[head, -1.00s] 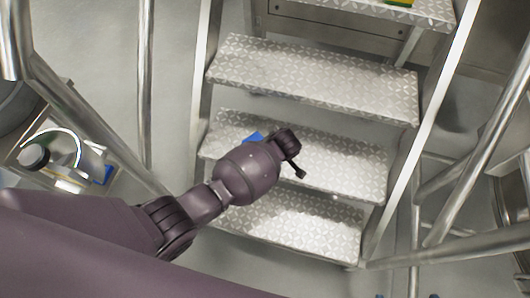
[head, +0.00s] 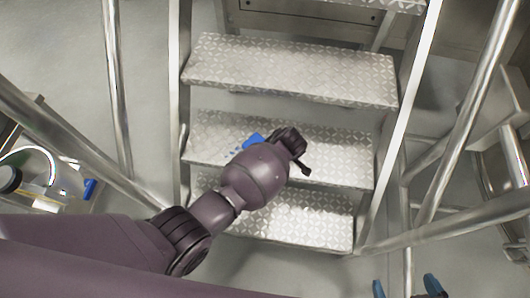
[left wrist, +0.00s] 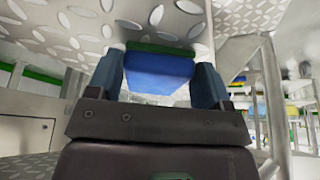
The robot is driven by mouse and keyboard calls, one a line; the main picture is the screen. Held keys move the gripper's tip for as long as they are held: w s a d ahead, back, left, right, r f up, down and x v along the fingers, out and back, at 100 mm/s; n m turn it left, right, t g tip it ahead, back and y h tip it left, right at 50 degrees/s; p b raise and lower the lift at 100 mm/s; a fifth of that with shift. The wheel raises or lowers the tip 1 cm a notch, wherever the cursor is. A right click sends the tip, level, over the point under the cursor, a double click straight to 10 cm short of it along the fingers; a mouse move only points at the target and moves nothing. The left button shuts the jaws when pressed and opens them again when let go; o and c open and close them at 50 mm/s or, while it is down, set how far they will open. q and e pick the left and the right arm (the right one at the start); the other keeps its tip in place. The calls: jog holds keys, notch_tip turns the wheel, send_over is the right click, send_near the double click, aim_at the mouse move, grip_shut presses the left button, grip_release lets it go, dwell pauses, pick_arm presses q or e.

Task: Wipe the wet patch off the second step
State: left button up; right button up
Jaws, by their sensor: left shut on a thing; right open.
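The second step (head: 340,160) is a patterned metal tread in the middle of the head view. My left arm reaches over it from the left. A blue sponge (head: 252,140) shows at the tread beside my left wrist. In the left wrist view, my left gripper (left wrist: 158,66) is shut on the sponge (left wrist: 158,76), blue with a green layer, close to a patterned tread. Contact is not clear. Small bluish spots, perhaps the wet patch (head: 233,153), lie just left of the sponge; my arm may hide more. My right gripper (head: 406,288) is open and empty at the bottom edge.
The bottom step (head: 290,222) and third step (head: 290,70) look bare. Metal handrails (head: 465,120) flank the stairs on both sides. A cart or tray with a dark-capped container (head: 10,180) stands at the left.

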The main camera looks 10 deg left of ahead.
pick_arm(q)
jog(key=shift+s+d+f+b, duration=0.1)
jog(key=shift+d+b, duration=0.1)
jog(key=shift+d, duration=0.75)
jog(key=shift+s+d+f+b, duration=0.1)
jog(key=shift+d+b, duration=0.1)
jog(key=shift+d, duration=0.7)
jog(key=shift+w+r, duration=0.1)
jog(key=shift+r, duration=0.05)
jog(key=shift+w+a+r+p, duration=0.1)
jog(key=shift+a+p, duration=0.5)
jog(key=shift+a, duration=1.1)
jog(key=shift+a+p, duration=0.3)
jog(key=shift+a, duration=0.35)
jog(key=shift+a+f, duration=0.2)
jog(key=shift+a, duration=0.85)
pick_arm(e)
jog(key=shift+s+d+r, duration=0.1)
jog(key=shift+d+r, duration=0.05)
